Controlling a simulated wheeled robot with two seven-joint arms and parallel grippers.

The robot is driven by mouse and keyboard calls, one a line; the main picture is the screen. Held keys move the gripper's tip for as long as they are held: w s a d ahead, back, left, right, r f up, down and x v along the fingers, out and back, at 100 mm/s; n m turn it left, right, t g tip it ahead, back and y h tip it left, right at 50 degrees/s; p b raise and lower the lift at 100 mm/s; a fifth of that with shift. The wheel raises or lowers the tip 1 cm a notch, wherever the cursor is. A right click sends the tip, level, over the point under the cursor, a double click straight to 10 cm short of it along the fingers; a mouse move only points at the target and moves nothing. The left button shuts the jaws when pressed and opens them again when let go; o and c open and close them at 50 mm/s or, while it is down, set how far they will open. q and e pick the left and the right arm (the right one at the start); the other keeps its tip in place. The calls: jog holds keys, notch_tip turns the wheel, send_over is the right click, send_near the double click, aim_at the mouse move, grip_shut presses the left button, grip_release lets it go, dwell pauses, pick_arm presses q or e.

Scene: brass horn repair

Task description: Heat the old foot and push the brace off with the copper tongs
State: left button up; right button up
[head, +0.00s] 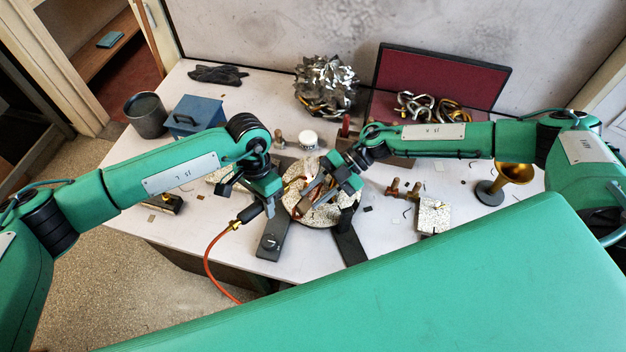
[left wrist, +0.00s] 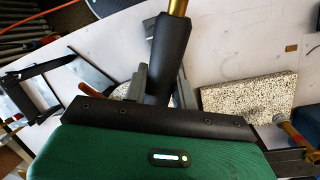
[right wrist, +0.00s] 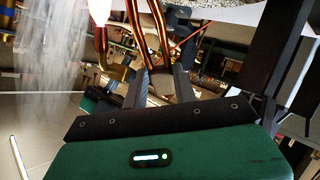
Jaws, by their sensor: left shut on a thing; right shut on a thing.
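My left gripper (head: 268,196) is shut on the black handle of a torch (head: 249,212); the handle and its brass neck also show in the left wrist view (left wrist: 170,55). An orange hose trails from the torch. My right gripper (head: 334,184) is shut on the copper tongs, whose copper arms show in the right wrist view (right wrist: 150,30). A bright orange-white glow (right wrist: 98,10) shows beside the tongs, at a brass piece (right wrist: 101,44). The brace and old foot cannot be made out clearly; the arms partly hide that spot.
A blue box (head: 195,115) and a grey bucket (head: 146,114) are at the left. A speckled block (head: 433,215) and a brass bell (head: 514,174) are at the right.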

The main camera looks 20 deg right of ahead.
jog(key=shift+r, duration=0.1)
dwell(0.3)
jog(key=s+a+r, duration=0.1)
jog(key=r, duration=0.1)
jog(key=s+r, duration=0.1)
jog(key=r, duration=0.1)
jog(key=s+a+r, duration=0.1)
jog(key=s+r, duration=0.1)
jog(key=shift+a, duration=0.35)
pick_arm(q)
jog(key=shift+r, duration=0.1)
jog(key=s+a+r+p, duration=0.1)
jog(key=s+a+r, duration=0.1)
jog(key=s+r, duration=0.2)
notch_tip(320, 180, up, 3)
jog(key=shift+a+f, duration=0.1)
jog(key=shift+a, duration=0.3)
pick_arm(e)
jog(key=shift+r, duration=0.6)
pick_arm(q)
jog(key=shift+s, duration=0.1)
